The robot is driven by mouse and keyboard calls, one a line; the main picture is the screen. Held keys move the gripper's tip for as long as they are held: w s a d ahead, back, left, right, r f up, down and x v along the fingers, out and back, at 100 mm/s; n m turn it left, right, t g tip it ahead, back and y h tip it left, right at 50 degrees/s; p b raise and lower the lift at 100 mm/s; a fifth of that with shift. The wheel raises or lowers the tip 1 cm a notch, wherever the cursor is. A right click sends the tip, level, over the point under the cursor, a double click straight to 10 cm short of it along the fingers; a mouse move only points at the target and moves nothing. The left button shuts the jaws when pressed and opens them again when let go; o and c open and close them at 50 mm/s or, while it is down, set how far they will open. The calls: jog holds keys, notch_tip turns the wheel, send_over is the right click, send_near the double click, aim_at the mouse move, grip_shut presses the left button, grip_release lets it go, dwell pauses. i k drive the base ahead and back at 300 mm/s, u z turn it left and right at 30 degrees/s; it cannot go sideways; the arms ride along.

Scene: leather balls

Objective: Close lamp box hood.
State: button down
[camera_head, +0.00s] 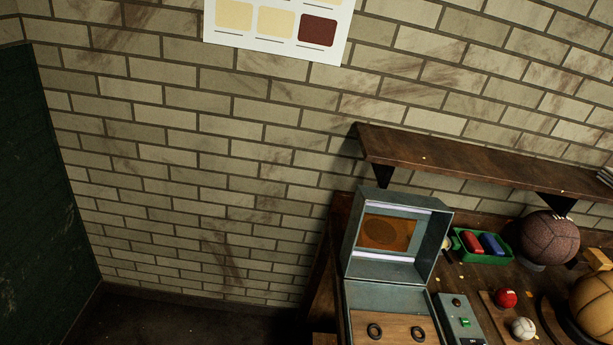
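The lamp box is a grey-green metal case on the left end of the workbench, at the lower right of the view. Its hood (432,245) stands raised, tilted back toward the wall. Inside the hood are pale glowing strips and an orange-brown panel (386,234) with a dark round mark. The lower part (385,297) lies open in front, with a wooden board (396,330) holding two dark rings. The front of the box is cut off by the bottom edge of the picture. My gripper is not in view.
A control box (459,318) with a green button stands right of the lamp box. A wooden shelf (470,165) overhangs behind. Floor at left is clear.

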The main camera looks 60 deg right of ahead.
aim_at(416, 266)
jog(key=z, duration=0.45)
jog(key=i, duration=1.4)
jog(key=z, duration=0.75)
